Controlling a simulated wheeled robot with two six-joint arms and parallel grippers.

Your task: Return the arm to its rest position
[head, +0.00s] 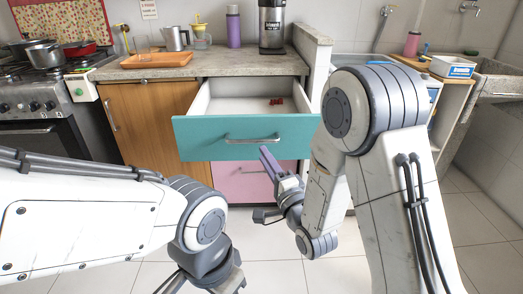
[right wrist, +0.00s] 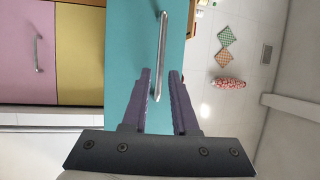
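My right arm reaches down in front of an open teal drawer (head: 195,138). My right gripper (right wrist: 159,72) has purple fingers that stand apart in the right wrist view, with nothing held. In that view part of the drawer's metal handle (right wrist: 162,40) shows between and beyond the fingers; I cannot tell how near it is. In the head view the right gripper (head: 265,182) is in front of the drawer, below the handle (head: 252,139). My left arm comes in at the lower left. Its gripper (head: 172,286) is partly cut off at the bottom edge, so its state is unclear.
The drawer juts out below the counter (head: 215,66), with a small red thing (head: 277,101) inside. A pink drawer front (head: 255,180) is below it. A stove (head: 40,95) stands left, a sink (head: 490,85) right. Tiled floor (head: 290,272) is open in front.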

